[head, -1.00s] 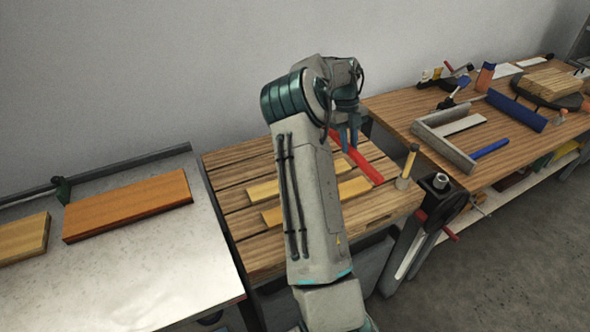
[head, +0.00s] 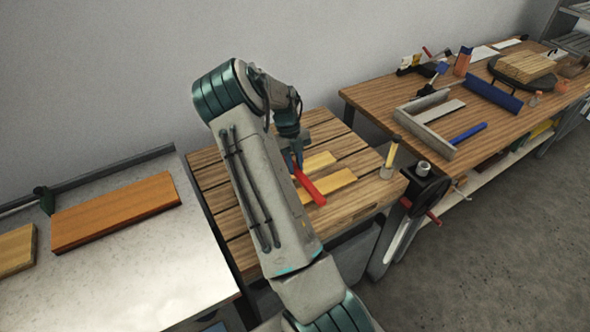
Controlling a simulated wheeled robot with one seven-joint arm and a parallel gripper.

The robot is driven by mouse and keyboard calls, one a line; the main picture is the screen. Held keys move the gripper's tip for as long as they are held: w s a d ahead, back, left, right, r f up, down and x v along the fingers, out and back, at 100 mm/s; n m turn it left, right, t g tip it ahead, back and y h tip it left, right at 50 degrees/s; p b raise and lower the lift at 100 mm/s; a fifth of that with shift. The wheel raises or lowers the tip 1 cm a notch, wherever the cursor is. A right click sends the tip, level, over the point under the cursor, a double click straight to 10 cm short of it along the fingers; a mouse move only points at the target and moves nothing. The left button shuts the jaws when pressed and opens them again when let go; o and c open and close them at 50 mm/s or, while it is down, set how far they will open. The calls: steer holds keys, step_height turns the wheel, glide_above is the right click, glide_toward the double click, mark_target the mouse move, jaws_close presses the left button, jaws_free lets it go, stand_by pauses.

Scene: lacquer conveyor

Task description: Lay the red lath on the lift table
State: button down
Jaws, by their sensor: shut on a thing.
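The red lath (head: 310,189) is in my gripper (head: 296,160), which is shut on it near its far end. The lath slants toward the front right over the slatted wooden table (head: 228,222), in front of parts of two yellow laths (head: 320,161) (head: 336,181). I cannot tell whether it touches them or hangs above them. The slatted table stands in the middle and may be the lift table; no label shows. My arm hides part of the tabletop and the left ends of the yellow laths.
On the left, a metal-topped table (head: 120,280) bears an orange-brown board (head: 115,212).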

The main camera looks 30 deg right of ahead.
step_height(320, 180, down, 3)
steer(key=shift+f+p, duration=0.15)
steer(key=shift+p, duration=0.4)
steer(key=shift+f, duration=0.1)
steer(key=shift+f+b, duration=0.45)
steer(key=c, duration=1.3)
jaws_free()
steer(key=shift+r, duration=0.1)
steer(key=shift+r, duration=0.1)
